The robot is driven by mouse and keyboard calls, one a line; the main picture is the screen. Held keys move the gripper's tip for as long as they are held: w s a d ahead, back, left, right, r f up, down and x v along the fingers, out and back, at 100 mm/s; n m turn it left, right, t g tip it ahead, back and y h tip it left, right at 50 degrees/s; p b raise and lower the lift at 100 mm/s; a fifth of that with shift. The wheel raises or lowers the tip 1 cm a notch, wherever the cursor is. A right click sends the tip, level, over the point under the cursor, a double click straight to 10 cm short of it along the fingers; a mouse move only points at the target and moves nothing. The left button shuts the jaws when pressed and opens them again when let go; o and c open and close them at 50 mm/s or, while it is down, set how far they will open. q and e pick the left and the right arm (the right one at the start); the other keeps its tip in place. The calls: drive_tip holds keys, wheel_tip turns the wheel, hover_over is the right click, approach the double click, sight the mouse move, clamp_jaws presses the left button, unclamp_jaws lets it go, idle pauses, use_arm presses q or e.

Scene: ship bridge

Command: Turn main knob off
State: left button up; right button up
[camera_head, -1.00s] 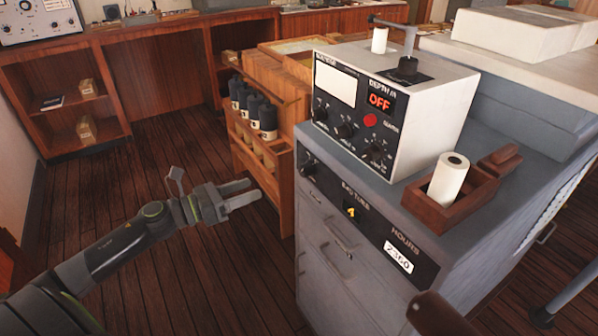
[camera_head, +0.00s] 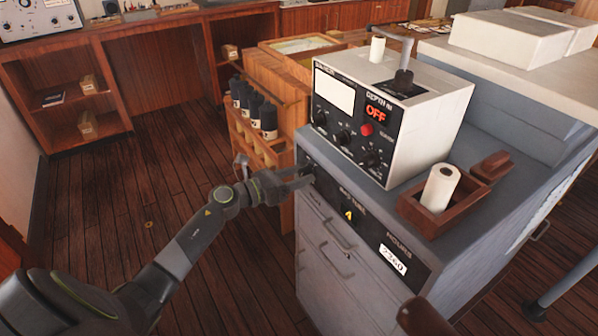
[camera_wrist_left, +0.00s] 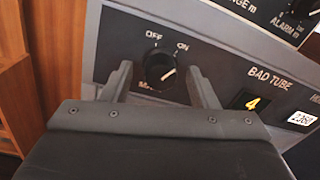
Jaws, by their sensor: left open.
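The main knob (camera_wrist_left: 160,68) is a black dial with a white pointer on the black cabinet panel (camera_wrist_left: 215,60), seen in the left wrist view. OFF is printed at its upper left and ON at its upper right. The pointer is turned toward the ON side. My left gripper (camera_wrist_left: 157,80) is open, with one finger on each side of the knob; I cannot tell whether they touch it. In the head view the left gripper (camera_head: 303,178) is at the panel's left end and hides the knob. My right gripper is not in view.
The grey cabinet (camera_head: 325,255) carries a white depth unit (camera_head: 425,125) whose red display reads OFF. A wooden tray (camera_head: 460,210) with a white roll (camera_head: 440,187) stands beside it. A wooden rack of dark bottles (camera_head: 250,110) is left of the cabinet. Open floor lies further left.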

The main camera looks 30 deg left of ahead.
use_arm(q)
drive_tip(key=shift+w+d, duration=0.15)
drive_tip(key=shift+w, duration=0.05)
